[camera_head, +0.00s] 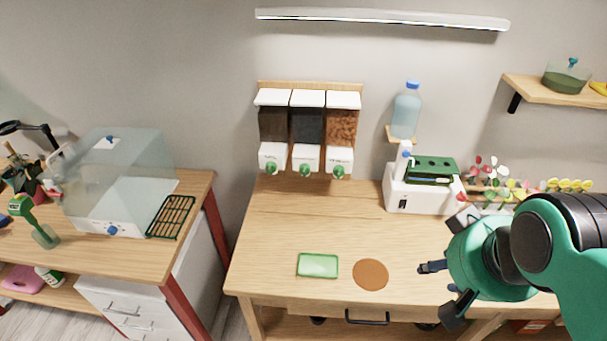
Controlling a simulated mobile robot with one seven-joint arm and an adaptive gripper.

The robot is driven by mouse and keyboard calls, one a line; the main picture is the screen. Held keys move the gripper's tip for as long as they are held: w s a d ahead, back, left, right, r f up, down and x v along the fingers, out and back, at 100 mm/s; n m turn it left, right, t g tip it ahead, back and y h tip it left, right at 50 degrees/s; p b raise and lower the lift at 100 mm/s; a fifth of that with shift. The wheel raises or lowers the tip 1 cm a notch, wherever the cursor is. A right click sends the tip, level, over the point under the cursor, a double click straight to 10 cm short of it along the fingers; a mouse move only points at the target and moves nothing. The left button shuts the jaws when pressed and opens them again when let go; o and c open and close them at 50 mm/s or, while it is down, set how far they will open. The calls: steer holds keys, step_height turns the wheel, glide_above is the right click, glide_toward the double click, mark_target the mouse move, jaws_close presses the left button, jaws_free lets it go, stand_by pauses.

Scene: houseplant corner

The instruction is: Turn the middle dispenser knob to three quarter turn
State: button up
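Three dispensers hang in a row on a wooden board on the wall behind the table. The middle dispenser (307,124) holds dark contents and has a white lid and white base. Its green knob (305,170) is on the front of that base; its exact turn angle is too small to tell. Similar green knobs show on the left dispenser (271,168) and the right dispenser (338,171). My gripper (440,290) is at the lower right, over the table's front edge. Its dark fingers are spread apart with nothing between them. It is well away from the knobs.
On the wooden table (265,225) lie a green tray (318,265) and a brown round mat (371,274). A white box with a green top (425,195) stands at the back right, below a bottle (406,112) on a small shelf. The table below the dispensers is clear.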

steer(key=w+d+f+n+g+h, duration=0.2)
steer(key=w+d+f+n+h, duration=0.35)
steer(key=w+n, duration=0.45)
steer(key=w+a+f+n+t+h, duration=0.1)
steer(key=w+a+n+t+h, duration=0.15)
steer(key=w+n, duration=0.45)
steer(key=n+t+y, duration=0.6)
steer(key=n+t, duration=0.6)
steer(key=n, duration=1.6)
glide_toward(303, 174)
steer(key=s, duration=0.5)
steer(key=shift+w+a+p, duration=0.15)
steer(key=shift+a+p, duration=0.2)
steer(key=shift+p, duration=0.05)
steer(key=shift+w, duration=0.2)
steer(key=w+b, duration=0.1)
steer(key=w, duration=0.3)
steer(key=w+d+b, duration=0.1)
steer(key=w, duration=0.4)
steer(key=w+d, duration=0.1)
steer(key=w, duration=0.3)
steer(key=shift+w+r+b, duration=0.1)
steer(key=shift+w+b, duration=0.1)
steer(key=shift+b, duration=0.2)
